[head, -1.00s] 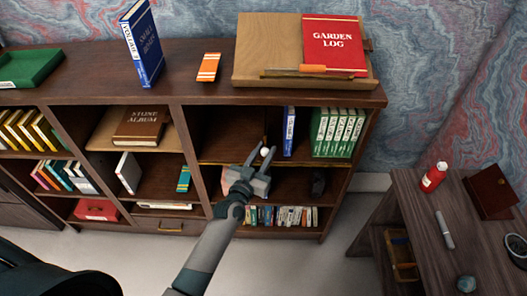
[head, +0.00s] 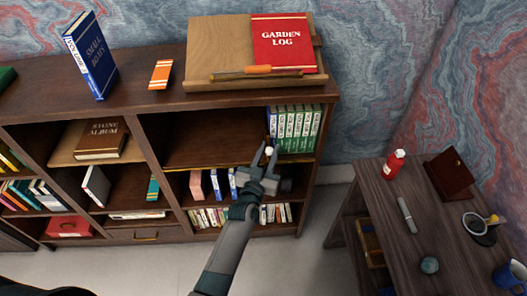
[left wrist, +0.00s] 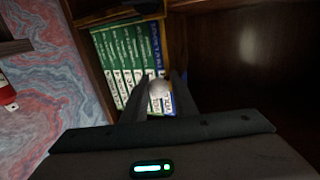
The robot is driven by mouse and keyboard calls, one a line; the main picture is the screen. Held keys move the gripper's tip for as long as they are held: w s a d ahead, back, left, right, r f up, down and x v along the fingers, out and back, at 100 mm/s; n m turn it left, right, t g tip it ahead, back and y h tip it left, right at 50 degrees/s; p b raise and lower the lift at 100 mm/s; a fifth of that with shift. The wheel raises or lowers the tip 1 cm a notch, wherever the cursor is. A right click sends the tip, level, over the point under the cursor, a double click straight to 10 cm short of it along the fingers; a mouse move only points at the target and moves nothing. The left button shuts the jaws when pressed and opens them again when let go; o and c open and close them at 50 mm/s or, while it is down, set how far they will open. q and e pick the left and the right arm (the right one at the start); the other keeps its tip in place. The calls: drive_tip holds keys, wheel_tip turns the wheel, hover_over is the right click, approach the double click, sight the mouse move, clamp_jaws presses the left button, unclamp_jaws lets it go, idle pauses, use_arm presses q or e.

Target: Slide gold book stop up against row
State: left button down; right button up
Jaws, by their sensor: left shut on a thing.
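A row of green books (head: 295,130) stands upright at the right end of the upper shelf, with a blue book (left wrist: 155,45) at its near end in the left wrist view. My left gripper (head: 268,153) is shut on a pale round knob (left wrist: 157,88), which is in front of the blue book in that view. A narrow gold-brown upright strip (left wrist: 165,38), seemingly part of the gold book stop, shows beside the blue book. The fingers hide much of the stop, so I cannot tell whether it touches the book. My right gripper is not in view.
The shelf left of my gripper is empty, with a gold strip (head: 215,167) along its front edge. Books (head: 215,183) stand on the shelf below. A side table (head: 375,200) with a red bottle (head: 393,164) stands at the right.

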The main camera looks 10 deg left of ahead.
use_arm(q)
drive_tip(key=shift+d, duration=0.1)
drive_tip(key=c, duration=1.5)
unclamp_jaws()
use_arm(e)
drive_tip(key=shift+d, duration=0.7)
use_arm(q)
drive_tip(key=shift+s, duration=0.1)
drive_tip(key=shift+s, duration=0.55)
drive_tip(key=s+b, duration=0.1)
drive_tip(key=s, duration=0.4)
drive_tip(key=s+a+b, duration=0.1)
drive_tip(key=s, duration=0.4)
drive_tip(key=s+a+b, duration=0.1)
drive_tip(key=s, duration=0.5)
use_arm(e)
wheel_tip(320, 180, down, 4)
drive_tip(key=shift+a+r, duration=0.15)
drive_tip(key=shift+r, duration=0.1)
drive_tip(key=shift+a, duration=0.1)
